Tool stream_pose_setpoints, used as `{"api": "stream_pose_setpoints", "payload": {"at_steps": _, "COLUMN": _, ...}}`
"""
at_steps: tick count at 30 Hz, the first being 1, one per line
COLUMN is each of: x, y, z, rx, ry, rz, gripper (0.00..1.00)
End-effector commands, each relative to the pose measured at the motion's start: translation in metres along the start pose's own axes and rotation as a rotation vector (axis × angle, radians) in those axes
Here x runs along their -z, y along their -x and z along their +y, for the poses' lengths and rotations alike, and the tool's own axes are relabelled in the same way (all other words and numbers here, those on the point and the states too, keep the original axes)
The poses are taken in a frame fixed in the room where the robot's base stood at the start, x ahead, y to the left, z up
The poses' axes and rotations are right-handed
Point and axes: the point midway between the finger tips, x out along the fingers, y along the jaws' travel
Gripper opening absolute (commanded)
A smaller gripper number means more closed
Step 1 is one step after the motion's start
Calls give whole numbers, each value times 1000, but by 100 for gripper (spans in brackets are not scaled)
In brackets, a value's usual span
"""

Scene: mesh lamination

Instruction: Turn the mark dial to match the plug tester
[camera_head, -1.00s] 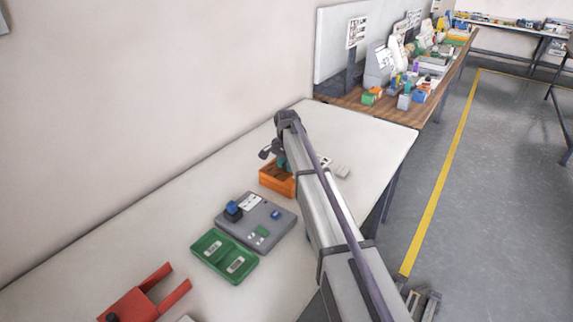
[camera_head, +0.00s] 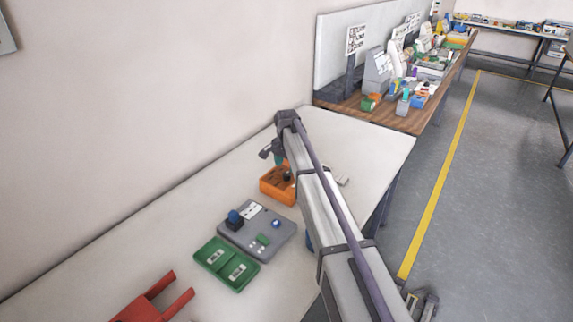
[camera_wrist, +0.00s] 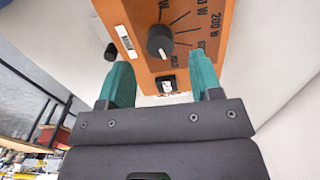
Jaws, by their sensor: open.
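An orange box (camera_head: 268,186) stands on the white table in the head view, and it fills the top of the wrist view (camera_wrist: 190,60). Its face carries a round dark dial (camera_wrist: 160,41) with a light mark line, printed tick lines and watt labels, including "200 W". A small black-and-white switch or window (camera_wrist: 166,85) sits below the dial. My gripper (camera_wrist: 160,74) has two teal fingers, spread apart and empty, with the dial beyond the gap between them. Which object is the plug tester I cannot tell for sure; a grey panel (camera_head: 262,226) with a blue knob or plug (camera_head: 235,217) lies nearby.
A green tray (camera_head: 226,263) lies in front of the grey panel. A red forked fixture (camera_head: 152,303) is at the table's near end. A small pale block (camera_head: 342,181) sits right of my arm. A wall rises behind the table, and a cluttered wooden bench (camera_head: 385,118) stands beyond.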

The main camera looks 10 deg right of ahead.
Motion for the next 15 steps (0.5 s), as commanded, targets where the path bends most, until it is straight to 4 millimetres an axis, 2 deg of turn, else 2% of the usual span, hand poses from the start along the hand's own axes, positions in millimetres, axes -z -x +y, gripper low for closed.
{"api": "stream_pose_setpoints", "payload": {"at_steps": 1, "x": 0, "y": 28, "z": 0, "rx": 0, "ry": 0, "rz": 0, "gripper": 59}}
{"api": "stream_pose_setpoints", "payload": {"at_steps": 6, "x": 0, "y": 62, "z": 0, "rx": 0, "ry": 0, "rz": 0, "gripper": 59}}
{"api": "stream_pose_setpoints", "payload": {"at_steps": 9, "x": 0, "y": 69, "z": 0, "rx": 0, "ry": 0, "rz": 0, "gripper": 59}}
{"api": "stream_pose_setpoints", "payload": {"at_steps": 15, "x": 0, "y": 65, "z": 0, "rx": 0, "ry": 0, "rz": 0, "gripper": 59}}
